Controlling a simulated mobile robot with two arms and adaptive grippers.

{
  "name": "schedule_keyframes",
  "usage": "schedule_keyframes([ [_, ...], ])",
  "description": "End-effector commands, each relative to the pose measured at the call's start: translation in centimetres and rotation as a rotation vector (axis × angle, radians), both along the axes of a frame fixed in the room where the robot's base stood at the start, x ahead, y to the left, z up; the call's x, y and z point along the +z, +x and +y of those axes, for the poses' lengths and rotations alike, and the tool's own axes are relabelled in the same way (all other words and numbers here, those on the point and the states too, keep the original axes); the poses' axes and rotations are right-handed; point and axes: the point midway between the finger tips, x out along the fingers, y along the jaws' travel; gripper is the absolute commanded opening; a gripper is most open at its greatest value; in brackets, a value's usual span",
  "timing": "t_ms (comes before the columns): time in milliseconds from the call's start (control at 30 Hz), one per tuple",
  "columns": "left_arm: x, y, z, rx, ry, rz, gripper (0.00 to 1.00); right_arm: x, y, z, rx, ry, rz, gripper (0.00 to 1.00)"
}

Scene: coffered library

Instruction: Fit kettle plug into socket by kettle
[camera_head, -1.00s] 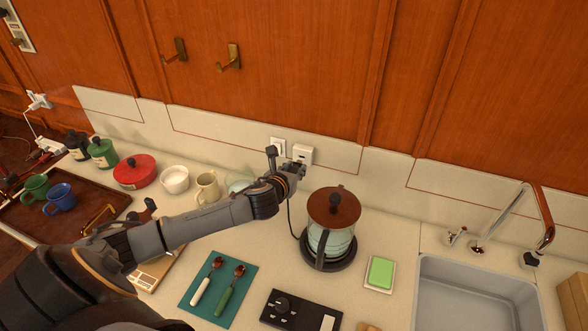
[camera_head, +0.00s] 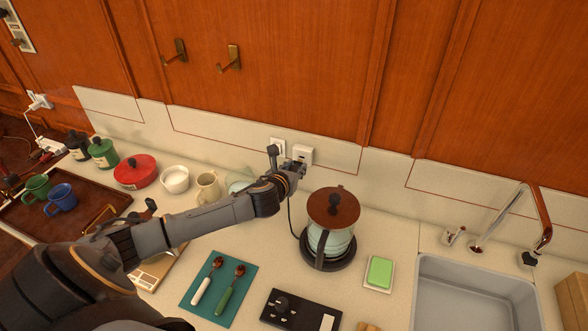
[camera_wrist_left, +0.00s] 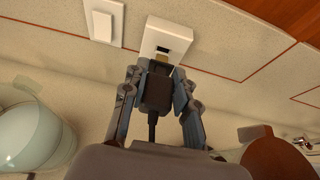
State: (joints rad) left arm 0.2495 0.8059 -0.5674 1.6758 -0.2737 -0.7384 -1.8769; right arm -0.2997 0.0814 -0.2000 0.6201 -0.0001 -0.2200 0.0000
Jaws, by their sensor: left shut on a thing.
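My left gripper (camera_head: 291,166) reaches in from the left to the backsplash, just below and left of the white socket (camera_head: 304,154). In the left wrist view its fingers (camera_wrist_left: 157,88) are shut on the black kettle plug (camera_wrist_left: 154,92), with the cord running back toward the wrist. The plug's tan front end is at the lower part of the socket (camera_wrist_left: 166,36), below its dark opening. I cannot tell whether it touches. The kettle (camera_head: 333,215), with a brown lid and glass body, stands on its dark base right of the gripper. My right gripper is out of view.
A white switch plate (camera_head: 277,146) is left of the socket. A cream mug (camera_head: 208,187), white bowl (camera_head: 175,179) and red pot (camera_head: 135,171) stand along the wall. A teal mat (camera_head: 203,299) with spoons, a green sponge (camera_head: 380,271) and the sink (camera_head: 475,295) lie in front and right.

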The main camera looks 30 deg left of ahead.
Motion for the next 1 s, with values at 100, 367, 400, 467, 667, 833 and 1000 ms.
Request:
schedule_keyframes([
  [100,0.1,0.4,0.1,0.0,0.0,-0.001,0.0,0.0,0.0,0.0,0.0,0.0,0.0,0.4],
  [367,0.0,1.0,0.2,0.001,0.0,0.0,0.0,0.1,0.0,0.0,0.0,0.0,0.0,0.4],
  [400,0.1,1.1,0.2,0.0,0.0,-0.001,0.0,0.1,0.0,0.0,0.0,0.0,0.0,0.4],
  [467,0.1,1.2,0.3,0.0,0.0,-0.001,0.0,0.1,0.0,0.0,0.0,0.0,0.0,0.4],
  [667,0.1,1.7,0.4,0.0,0.001,-0.001,0.0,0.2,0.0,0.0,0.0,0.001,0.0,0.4],
  [833,0.1,2.1,0.5,0.0,0.001,-0.002,0.0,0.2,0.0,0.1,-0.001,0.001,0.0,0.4],
  [1000,0.1,2.5,0.6,0.001,0.002,-0.001,0.0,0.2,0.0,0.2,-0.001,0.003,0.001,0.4],
])
